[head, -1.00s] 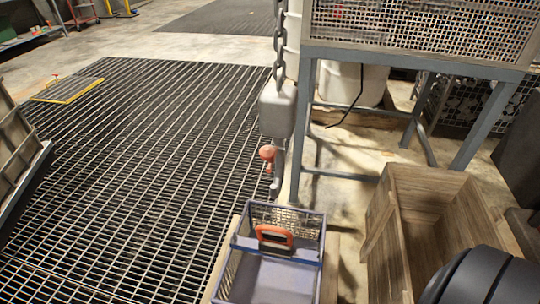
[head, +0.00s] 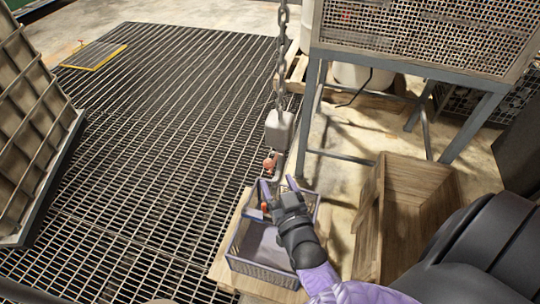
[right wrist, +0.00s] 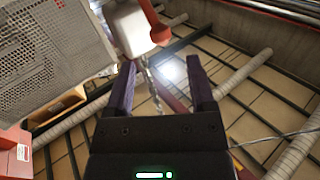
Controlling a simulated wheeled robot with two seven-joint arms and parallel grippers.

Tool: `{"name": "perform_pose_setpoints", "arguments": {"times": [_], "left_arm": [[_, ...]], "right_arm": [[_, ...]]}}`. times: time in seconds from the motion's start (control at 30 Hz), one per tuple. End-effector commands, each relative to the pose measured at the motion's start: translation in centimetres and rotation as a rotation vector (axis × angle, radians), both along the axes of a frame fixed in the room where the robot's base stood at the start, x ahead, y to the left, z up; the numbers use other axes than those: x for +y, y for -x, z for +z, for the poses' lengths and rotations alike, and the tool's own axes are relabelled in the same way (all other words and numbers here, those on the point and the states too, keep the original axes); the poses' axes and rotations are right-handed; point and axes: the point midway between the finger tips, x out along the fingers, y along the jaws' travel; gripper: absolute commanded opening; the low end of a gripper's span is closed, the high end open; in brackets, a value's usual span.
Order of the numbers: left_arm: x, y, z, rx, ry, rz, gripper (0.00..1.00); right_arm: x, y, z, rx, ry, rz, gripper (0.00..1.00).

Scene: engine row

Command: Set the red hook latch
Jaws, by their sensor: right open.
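The red hook latch (head: 270,163) hangs below a grey-white hook block (head: 279,131) on a chain (head: 281,60). In the right wrist view the red latch (right wrist: 154,22) is at the top, against the pale block (right wrist: 130,30). My right gripper (head: 279,184) is open, just below the latch in the head view. Its two purple fingers (right wrist: 160,66) are spread with nothing held between them. The latch is apart from the fingers in the wrist view. The hook's lower end is partly hidden by the gripper in the head view. My left gripper is not seen.
A blue-grey basket (head: 262,277) stands below the hook, its orange-handled carrier partly hidden by my right gripper. A wooden crate (head: 420,180) and a steel-legged mesh cage (head: 425,40) stand to the right. Metal grating (head: 150,130) covers the floor at left.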

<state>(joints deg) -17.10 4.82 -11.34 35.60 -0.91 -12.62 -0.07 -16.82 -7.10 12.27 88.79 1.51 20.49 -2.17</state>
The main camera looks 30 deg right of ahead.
Motion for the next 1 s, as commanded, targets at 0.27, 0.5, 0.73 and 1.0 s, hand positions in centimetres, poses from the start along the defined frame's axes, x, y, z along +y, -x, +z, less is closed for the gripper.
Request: {"name": "perform_pose_setpoints", "arguments": {"times": [0.27,0.5,0.73,1.0], "left_arm": [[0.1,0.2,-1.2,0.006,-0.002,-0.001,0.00],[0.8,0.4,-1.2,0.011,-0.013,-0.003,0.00],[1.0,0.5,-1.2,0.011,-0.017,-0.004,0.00],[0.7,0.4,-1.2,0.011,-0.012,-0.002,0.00]], "right_arm": [[-1.3,-5.5,-0.3,0.002,0.000,0.002,0.70],[-1.7,-6.6,-0.2,0.005,-0.001,0.002,0.70],[-1.6,-6.6,-0.2,0.005,-0.001,0.002,0.53],[-1.6,-6.6,-0.2,0.005,-0.001,0.002,0.00]]}}
